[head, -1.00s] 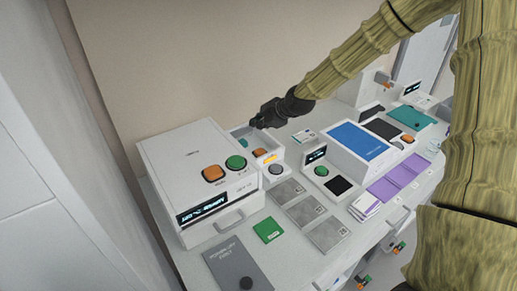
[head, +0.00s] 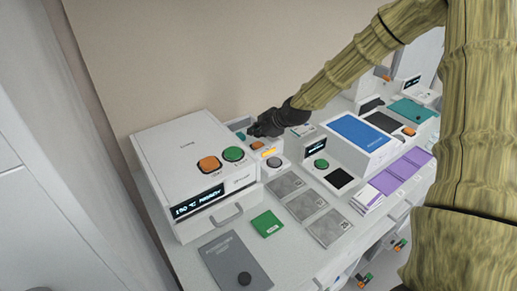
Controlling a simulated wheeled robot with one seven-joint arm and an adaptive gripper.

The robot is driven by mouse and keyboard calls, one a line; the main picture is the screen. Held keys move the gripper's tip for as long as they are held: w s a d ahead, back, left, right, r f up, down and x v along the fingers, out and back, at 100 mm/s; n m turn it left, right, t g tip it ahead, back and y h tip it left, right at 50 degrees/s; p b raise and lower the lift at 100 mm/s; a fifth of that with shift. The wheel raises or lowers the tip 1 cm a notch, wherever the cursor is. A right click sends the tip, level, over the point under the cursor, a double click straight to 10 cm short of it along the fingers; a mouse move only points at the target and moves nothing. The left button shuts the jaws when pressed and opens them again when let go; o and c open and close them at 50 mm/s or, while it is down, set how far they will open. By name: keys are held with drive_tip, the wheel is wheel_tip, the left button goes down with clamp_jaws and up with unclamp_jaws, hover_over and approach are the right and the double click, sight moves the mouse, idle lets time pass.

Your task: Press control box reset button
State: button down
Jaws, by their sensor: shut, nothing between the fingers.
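My gripper (head: 262,128) is dark and shut, over the back of the bench beside the large white box. A small white box (head: 266,166) with an orange lit strip and a dark grey round button (head: 275,162) stands just in front of it. No reset label is legible, so I cannot tell which button is the reset button. The large white box (head: 180,150) carries an orange button (head: 209,164), a green button (head: 233,154) and a display (head: 197,201) that seems to read "150 °C READY". A small unit to the right has a green button (head: 321,163). My gripper appears apart from these buttons.
Grey plates (head: 306,206), a green card (head: 266,223) and a dark grey panel with a knob (head: 236,262) lie in front. A blue-topped box (head: 356,132) and purple cards (head: 400,171) are to the right. The wall (head: 200,60) is close behind.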

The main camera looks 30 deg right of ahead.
sight(256, 145)
drive_tip(key=shift+f+b, duration=0.3)
drive_tip(key=shift+f, duration=0.6)
idle(0.8)
drive_tip(key=shift+a+f, duration=0.1)
drive_tip(key=shift+f, duration=0.3)
drive_tip(key=shift+f+b, duration=0.5)
drive_tip(key=shift+b, duration=0.05)
idle(1.0)
drive_tip(key=shift+r, duration=0.1)
drive_tip(key=shift+r+p, duration=0.6)
drive_tip(key=shift+r, duration=0.25)
drive_tip(key=shift+r, duration=0.1)
drive_tip(key=shift+r+p, duration=1.6)
drive_tip(key=shift+r, duration=0.8)
